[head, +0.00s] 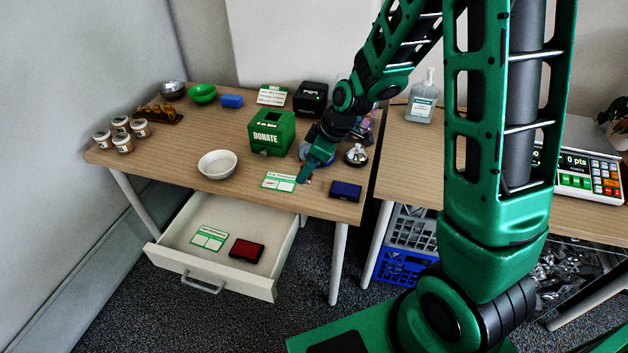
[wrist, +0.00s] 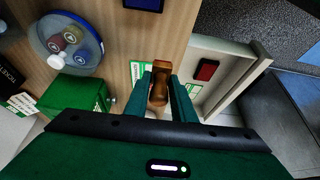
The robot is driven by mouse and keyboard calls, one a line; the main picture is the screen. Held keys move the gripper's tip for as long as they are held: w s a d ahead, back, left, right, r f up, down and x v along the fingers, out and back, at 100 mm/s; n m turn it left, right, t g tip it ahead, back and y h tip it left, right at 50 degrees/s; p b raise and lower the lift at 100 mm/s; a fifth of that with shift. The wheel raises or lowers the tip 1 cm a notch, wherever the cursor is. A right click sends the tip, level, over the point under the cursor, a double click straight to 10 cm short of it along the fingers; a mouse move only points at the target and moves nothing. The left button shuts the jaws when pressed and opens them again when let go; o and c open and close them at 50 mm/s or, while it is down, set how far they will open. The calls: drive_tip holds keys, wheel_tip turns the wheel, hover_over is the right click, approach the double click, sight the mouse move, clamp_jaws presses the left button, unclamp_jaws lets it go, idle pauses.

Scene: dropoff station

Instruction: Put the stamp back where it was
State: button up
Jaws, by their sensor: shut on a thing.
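My gripper (head: 304,178) is low over the front edge of the left table, by a green-and-white card (head: 280,181). In the wrist view its fingers are shut on the brown wooden stamp (wrist: 160,84). The stamp's lower end is hard to make out, and in the head view it is mostly hidden. A blue ink pad (head: 345,190) lies on the table right of the gripper. The open drawer (head: 168,252) below holds a red ink pad (head: 247,249) and another green-and-white card (head: 209,238). The red pad also shows in the wrist view (wrist: 207,70).
A green donation box (head: 271,134), a white bowl (head: 217,164) and a silver bell (head: 356,155) stand near the gripper. Several jars (head: 123,143) are at the left. A clear container (wrist: 65,44) stands beside the donation box. Bare tabletop lies left of the bowl.

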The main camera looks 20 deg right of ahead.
drive_tip(key=d+f, duration=0.1)
drive_tip(key=w+d+f, duration=0.1)
drive_tip(key=d, duration=0.1)
drive_tip(key=shift+f, duration=2.05)
drive_tip(key=o, duration=0.8)
drive_tip(key=shift+o, duration=0.2)
